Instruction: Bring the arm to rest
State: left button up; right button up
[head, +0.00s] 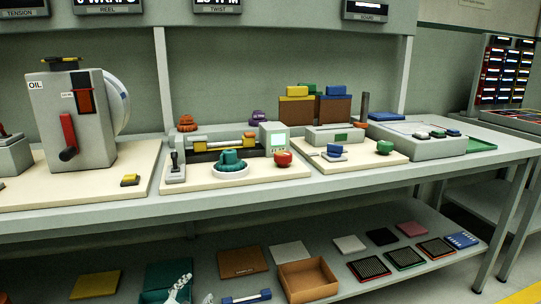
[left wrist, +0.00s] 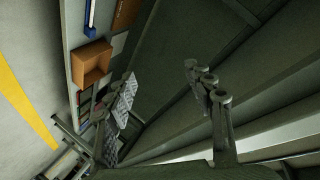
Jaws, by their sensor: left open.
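My left gripper (head: 194,293) shows at the bottom edge of the head view, in front of the lower shelf, with only its pale finger ends in the picture. In the left wrist view the two fingers of the left gripper (left wrist: 160,82) stand wide apart with nothing between them. The gripper is open and empty. The rest of the left arm is below the head picture. My right gripper is in neither view.
The workbench (head: 330,185) carries an OIL-marked machine (head: 90,105), a teal knob (head: 230,162) and a grey-green console (head: 274,138). The lower shelf (head: 340,224) holds an open brown box (head: 307,279), which also shows in the left wrist view (left wrist: 92,63), plus several flat pads.

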pick_arm(q)
jog(key=s+a+f+n+g, duration=0.2)
jog(key=s+f+g, duration=0.1)
jog(key=s+f, duration=0.5)
jog(key=s+a+f+n+g+y, duration=0.1)
jog(key=s+a+f+n+g, duration=0.2)
jog(key=s+f, duration=0.6)
jog(key=s+a+f+n+g+y, duration=0.1)
jog(key=s+a+f+n+g, duration=0.1)
jog(key=s+f+g, duration=0.3)
jog(key=s+a+f, duration=0.1)
jog(key=s+f, duration=0.2)
jog(key=s, duration=0.4)
jog(key=shift+s+f+n, duration=0.3)
jog(key=shift+s, duration=0.05)
